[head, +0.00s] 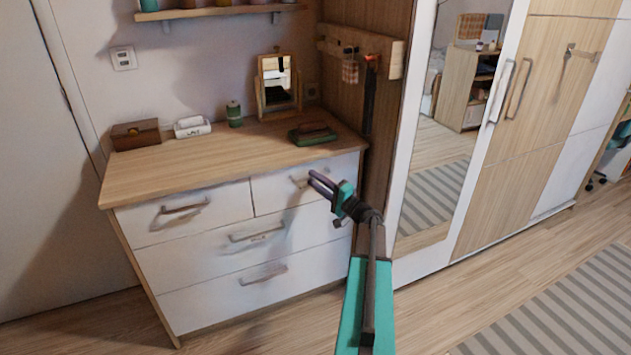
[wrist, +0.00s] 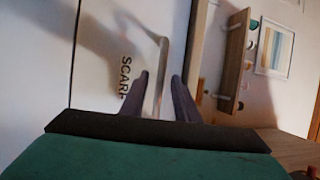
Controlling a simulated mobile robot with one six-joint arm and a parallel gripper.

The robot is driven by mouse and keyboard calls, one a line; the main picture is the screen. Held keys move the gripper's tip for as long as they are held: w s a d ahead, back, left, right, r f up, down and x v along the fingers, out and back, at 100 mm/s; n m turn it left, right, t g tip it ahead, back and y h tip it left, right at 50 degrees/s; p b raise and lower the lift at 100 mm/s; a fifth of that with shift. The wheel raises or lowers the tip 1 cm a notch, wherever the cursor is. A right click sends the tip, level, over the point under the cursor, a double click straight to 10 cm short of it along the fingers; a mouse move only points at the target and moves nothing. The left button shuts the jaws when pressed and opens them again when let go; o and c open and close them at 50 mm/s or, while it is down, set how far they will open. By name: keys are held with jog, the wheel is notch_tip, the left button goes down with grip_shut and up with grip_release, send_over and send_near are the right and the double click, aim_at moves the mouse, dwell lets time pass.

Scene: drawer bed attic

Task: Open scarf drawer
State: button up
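The white dresser has a wide wooden top, and its top right drawer (head: 278,196) is shut. In the wrist view this drawer front (wrist: 100,60) appears turned sideways and bears the label SCARF (wrist: 125,77). Its bar handle (head: 299,182) also shows in the wrist view (wrist: 161,65), running down between my two fingertips. My gripper (head: 318,182) is at the handle's right end, fingers apart, with visible gaps on both sides of the bar. The wrist view (wrist: 160,92) shows the handle's lower part between the fingers; whether either finger touches it cannot be told.
The top left drawer (head: 180,212) and the wider drawers below are shut. On the dresser top (head: 190,165) stand a brown box (head: 136,134), a tissue box (head: 192,127), a green canister (head: 234,114), a mirror (head: 278,84) and a green tray (head: 313,135). A mirrored wardrobe (head: 520,120) stands right.

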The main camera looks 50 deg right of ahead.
jog(key=shift+w, duration=0.1)
jog(key=shift+c, duration=0.4)
grip_shut()
jog(key=shift+a, duration=0.2)
